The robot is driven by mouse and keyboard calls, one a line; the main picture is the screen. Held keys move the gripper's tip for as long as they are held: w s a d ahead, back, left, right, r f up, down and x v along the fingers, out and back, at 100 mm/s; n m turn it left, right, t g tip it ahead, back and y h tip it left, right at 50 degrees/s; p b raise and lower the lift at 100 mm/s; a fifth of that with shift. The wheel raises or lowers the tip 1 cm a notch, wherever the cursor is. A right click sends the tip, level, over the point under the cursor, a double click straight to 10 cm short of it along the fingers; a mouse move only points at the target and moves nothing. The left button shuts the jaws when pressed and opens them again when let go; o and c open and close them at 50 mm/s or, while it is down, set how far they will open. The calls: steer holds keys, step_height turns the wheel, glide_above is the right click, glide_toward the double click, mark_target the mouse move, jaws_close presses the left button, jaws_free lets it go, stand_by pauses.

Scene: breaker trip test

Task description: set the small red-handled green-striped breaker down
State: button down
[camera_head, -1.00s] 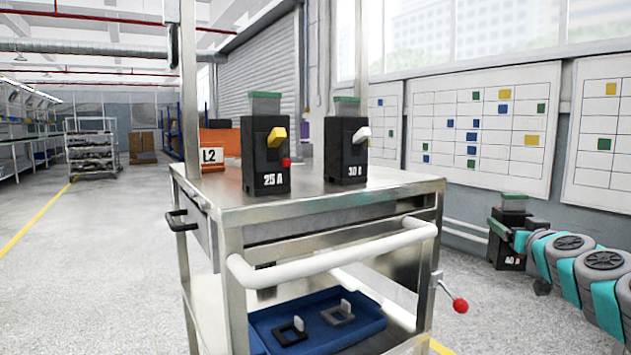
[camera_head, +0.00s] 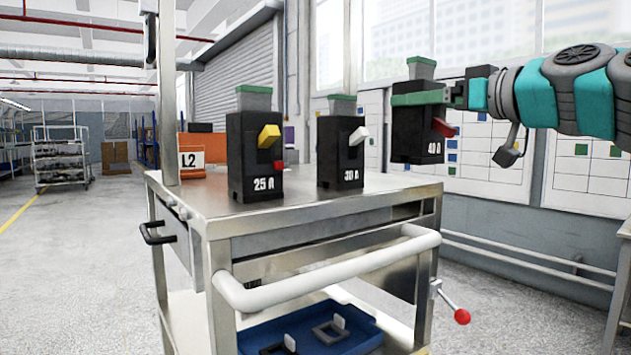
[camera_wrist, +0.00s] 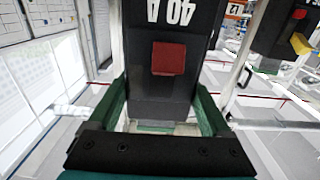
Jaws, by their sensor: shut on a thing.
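The black breaker marked 40 A (camera_head: 412,145) has a red handle and a green top. My gripper (camera_head: 421,98) is shut on its upper part, with green fingers on either side. It hangs upright in the air, beyond the right part of the steel cart top (camera_head: 305,207) as the head camera sees it. In the wrist view the same breaker (camera_wrist: 165,85) is between the fingers, its red handle facing the camera. Its underside is clear of any surface I can see.
A 25 A breaker (camera_head: 248,165) with a yellow handle and a 30 A breaker (camera_head: 327,150) with a white handle stand on the cart. An L2 sign (camera_head: 187,160) is at the left. A white push bar (camera_head: 325,275) runs in front. The cart top's right part is bare.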

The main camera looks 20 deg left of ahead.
steer(key=shift+w+a+r, duration=0.15)
steer(key=shift+a, duration=0.05)
steer(key=w+a+f+p, duration=0.1)
steer(key=w+a+f, duration=0.1)
steer(key=w, duration=0.5)
steer(key=w+a+f+p, duration=0.2)
steer(key=w+f, duration=0.1)
steer(key=w, duration=0.4)
steer(key=shift+w, duration=0.35)
steer(key=shift+a+f+b, duration=0.15)
steer(key=shift+b, duration=0.15)
jaws_free()
